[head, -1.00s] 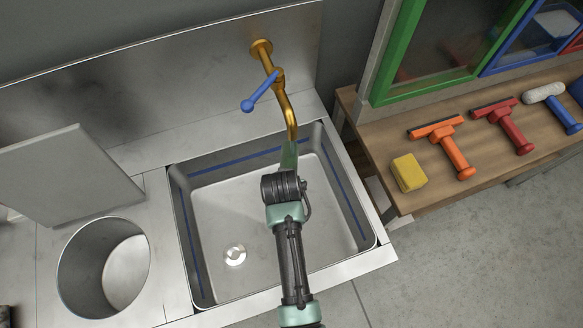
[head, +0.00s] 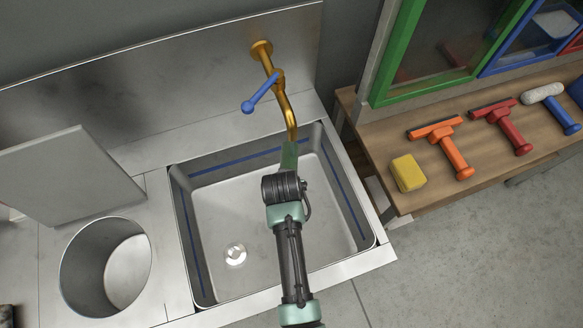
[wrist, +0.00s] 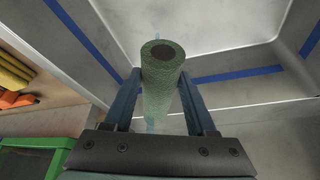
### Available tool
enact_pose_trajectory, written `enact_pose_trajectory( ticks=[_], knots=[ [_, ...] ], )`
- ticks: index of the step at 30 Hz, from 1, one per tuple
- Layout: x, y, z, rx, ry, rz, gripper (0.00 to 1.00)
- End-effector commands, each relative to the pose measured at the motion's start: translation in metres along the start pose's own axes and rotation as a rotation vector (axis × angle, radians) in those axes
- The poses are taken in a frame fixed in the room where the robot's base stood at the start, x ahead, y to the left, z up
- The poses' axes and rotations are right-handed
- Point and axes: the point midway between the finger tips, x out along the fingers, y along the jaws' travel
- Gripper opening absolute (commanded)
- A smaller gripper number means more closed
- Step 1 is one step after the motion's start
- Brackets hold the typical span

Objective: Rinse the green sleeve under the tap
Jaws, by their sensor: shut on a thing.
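The green sleeve (wrist: 163,62) is a speckled, hollow tube. In the wrist view it stands between the two blue fingers of my gripper (wrist: 162,95), which is shut on it. In the head view the sleeve (head: 289,156) shows just below the spout of the brass tap (head: 291,118), over the back part of the steel sink (head: 210,225). The tap has a blue lever (head: 260,92) pointing down to the left. I cannot tell whether water is running. My wrist hides the gripper's fingers in the head view.
A round steel bin opening (head: 75,265) and a tilted grey panel (head: 60,175) are left of the sink. On the wooden bench (head: 440,185) at right lie a yellow sponge (head: 408,173), an orange squeegee (head: 452,150) and a red squeegee (head: 508,128). A drain (head: 235,255) is in the sink floor.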

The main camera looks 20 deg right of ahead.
Motion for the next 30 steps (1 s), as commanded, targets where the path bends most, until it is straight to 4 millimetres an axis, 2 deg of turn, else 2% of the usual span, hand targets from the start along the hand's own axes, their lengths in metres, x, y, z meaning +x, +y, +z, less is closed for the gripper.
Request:
enact_pose_trajectory(
  ticks=[25, 30],
  knots=[
    [0.001, 0.008, -0.003, 0.002, 0.001, 0.000, 0.00],
    [-0.008, 0.011, 0.003, 0.001, -0.001, 0.001, 0.00]
  ],
)
